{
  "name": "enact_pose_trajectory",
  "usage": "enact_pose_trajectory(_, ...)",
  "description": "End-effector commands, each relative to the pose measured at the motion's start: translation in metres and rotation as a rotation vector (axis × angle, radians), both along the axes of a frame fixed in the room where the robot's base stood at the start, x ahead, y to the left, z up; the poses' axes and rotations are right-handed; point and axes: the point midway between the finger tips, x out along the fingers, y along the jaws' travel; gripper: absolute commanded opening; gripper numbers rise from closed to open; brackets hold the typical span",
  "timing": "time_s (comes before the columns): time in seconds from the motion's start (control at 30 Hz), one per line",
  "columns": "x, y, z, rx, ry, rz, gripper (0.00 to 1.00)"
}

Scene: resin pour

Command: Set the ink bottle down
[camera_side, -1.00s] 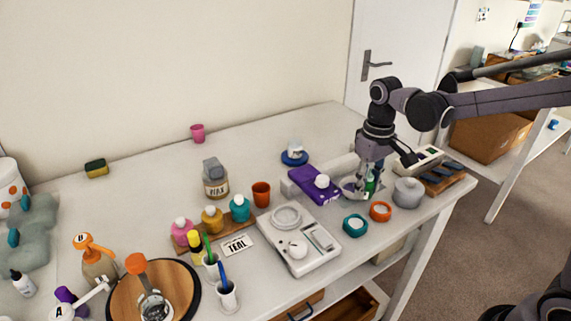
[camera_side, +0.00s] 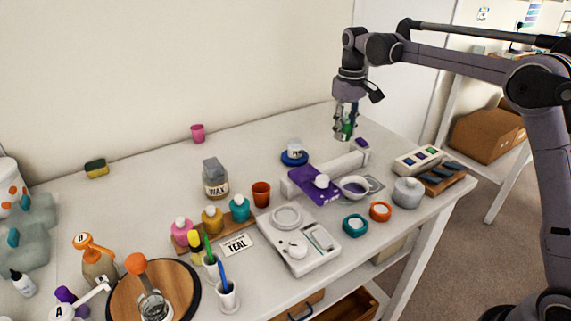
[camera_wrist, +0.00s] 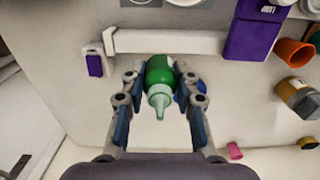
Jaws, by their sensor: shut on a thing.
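The ink bottle (camera_side: 347,128) is green with a pale nozzle. It is held between the fingers of my gripper (camera_side: 344,133) over the back right of the table, behind the white bar. In the wrist view, the bottle (camera_wrist: 159,80) sits between the two fingertips of my gripper (camera_wrist: 160,83), its nozzle pointing toward the picture's bottom. I cannot tell for sure whether its base touches the table.
The white bar (camera_side: 352,162) and a small purple block (camera_side: 361,142) are close by. A blue saucer (camera_side: 290,163) lies to the left. The table's back area is mostly bare.

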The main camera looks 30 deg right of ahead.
Motion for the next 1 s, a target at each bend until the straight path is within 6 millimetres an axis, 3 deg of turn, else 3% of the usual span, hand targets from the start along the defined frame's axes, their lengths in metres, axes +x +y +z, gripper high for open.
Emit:
enact_pose_trajectory(0.17,0.012,0.016,-0.01,0.0,0.0,0.005,0.0)
enact_pose_trajectory(0.6,0.048,0.09,-0.06,0.0,0.0,0.003,0.0)
enact_pose_trajectory(0.87,0.055,0.103,-0.073,0.0,0.0,0.0,0.0)
enact_pose_trajectory(1.0,0.055,0.103,-0.093,0.0,0.0,0.0,0.0)
